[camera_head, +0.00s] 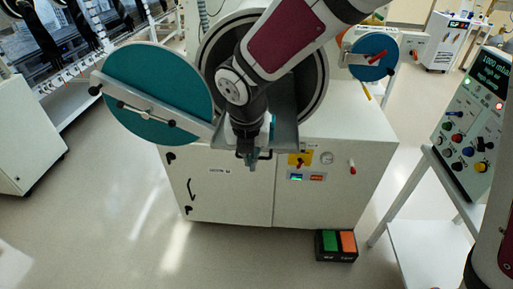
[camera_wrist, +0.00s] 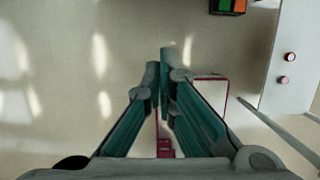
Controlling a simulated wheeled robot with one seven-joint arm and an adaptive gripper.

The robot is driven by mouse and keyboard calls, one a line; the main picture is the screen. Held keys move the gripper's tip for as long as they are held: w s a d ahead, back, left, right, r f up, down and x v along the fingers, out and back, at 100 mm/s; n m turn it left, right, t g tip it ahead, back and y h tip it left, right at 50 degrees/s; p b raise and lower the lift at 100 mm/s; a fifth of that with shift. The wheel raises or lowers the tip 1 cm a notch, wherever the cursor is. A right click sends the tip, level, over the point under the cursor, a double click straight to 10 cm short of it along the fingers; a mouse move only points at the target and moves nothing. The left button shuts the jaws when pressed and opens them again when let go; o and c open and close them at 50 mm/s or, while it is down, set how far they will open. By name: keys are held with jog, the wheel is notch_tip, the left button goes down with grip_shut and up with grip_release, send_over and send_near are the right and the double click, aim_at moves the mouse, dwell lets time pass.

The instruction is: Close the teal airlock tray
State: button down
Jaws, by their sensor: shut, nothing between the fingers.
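The teal round airlock door (camera_head: 160,95) stands swung open to the left on a pale bar. The large dark ring of the airlock (camera_head: 318,85) is behind my arm. A grey tray (camera_head: 287,132) sticks out of it toward the front, partly hidden by my arm. A dark handle (camera_head: 268,155) shows at its front edge. My gripper (camera_head: 252,163) points down at the tray's front, close to the handle; I cannot tell whether they touch. In the wrist view my gripper (camera_wrist: 162,72) has its teal fingers together, empty, over the floor.
A white cabinet (camera_head: 235,200) carries the airlock. Green and orange pedals (camera_head: 337,243) lie on the floor before it. A smaller blue round door (camera_head: 373,57) is at the right. A control panel (camera_head: 475,130) on a stand is at the far right. Floor at front left is clear.

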jog(key=w+f, duration=0.6)
jog(key=f, duration=0.1)
jog(key=shift+f+p, duration=0.3)
jog(key=shift+f, duration=0.05)
jog(key=shift+w, duration=0.1)
